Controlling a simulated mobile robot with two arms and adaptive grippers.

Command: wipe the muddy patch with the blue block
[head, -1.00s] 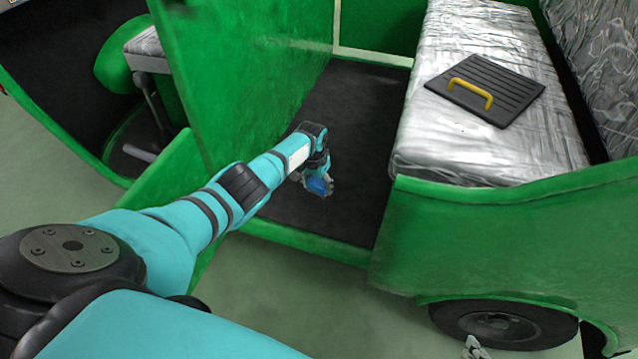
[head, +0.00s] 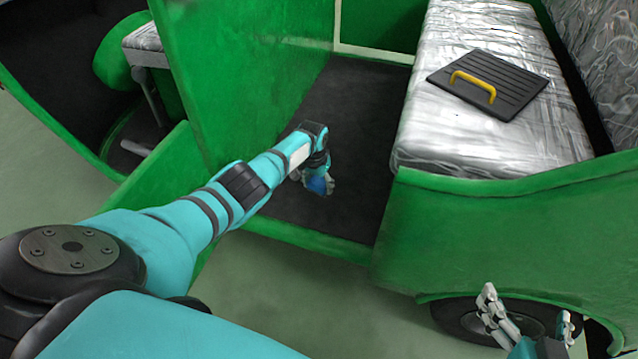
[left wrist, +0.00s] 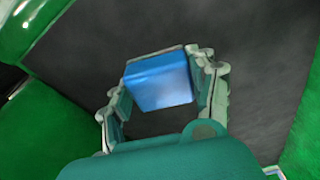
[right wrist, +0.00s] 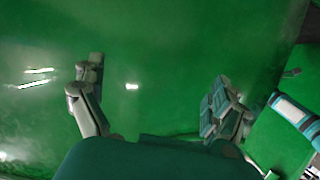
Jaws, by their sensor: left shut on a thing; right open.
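The blue block (left wrist: 160,82) is held between the fingers of my left gripper (left wrist: 160,75). In the head view the block (head: 318,185) is partly hidden by the gripper, over the dark floor (head: 352,110) of the green vehicle. I cannot tell whether it touches the floor. My right gripper (head: 527,308) is open and empty, outside the vehicle by the wheel. In the right wrist view its spread fingers (right wrist: 155,85) face a green panel.
The green partition (head: 240,80) stands left of the floor well. A silver-covered seat (head: 450,140) on the right carries a black ridged board (head: 515,85) with a yellow handle (head: 472,82). The green side panel (head: 500,235) and wheel (head: 465,318) are near my right gripper.

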